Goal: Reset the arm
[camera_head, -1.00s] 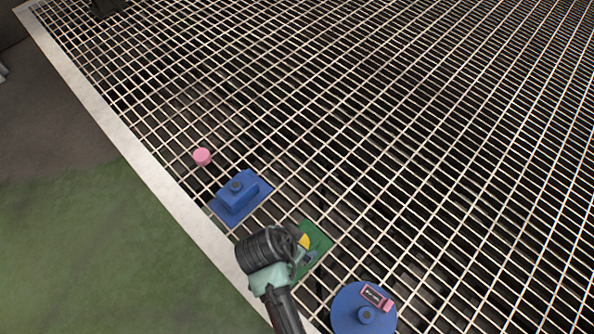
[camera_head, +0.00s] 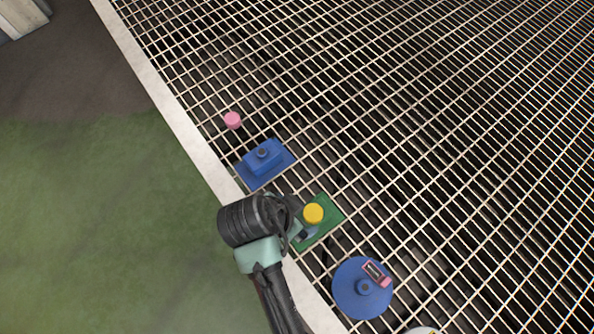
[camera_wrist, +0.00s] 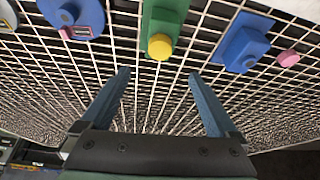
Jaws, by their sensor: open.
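My gripper (camera_wrist: 155,100) is open and empty in the wrist view, its two blue-grey fingers apart over the grating. In the head view my arm reaches in from the bottom, and the gripper end is beside a green block with a yellow round knob (camera_head: 313,213). In the wrist view the yellow knob (camera_wrist: 160,46) on the green block (camera_wrist: 165,14) lies beyond the fingertips, between their lines and apart from them. The fingertips are largely hidden behind the wrist in the head view.
A blue block on a blue plate (camera_head: 266,162) and a pink cylinder (camera_head: 233,120) lie up-left. A round blue disc (camera_head: 350,298) with a pink-framed piece (camera_head: 377,273) lies below right. The pale edge strip (camera_head: 178,118) borders the grating, which is open to the right.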

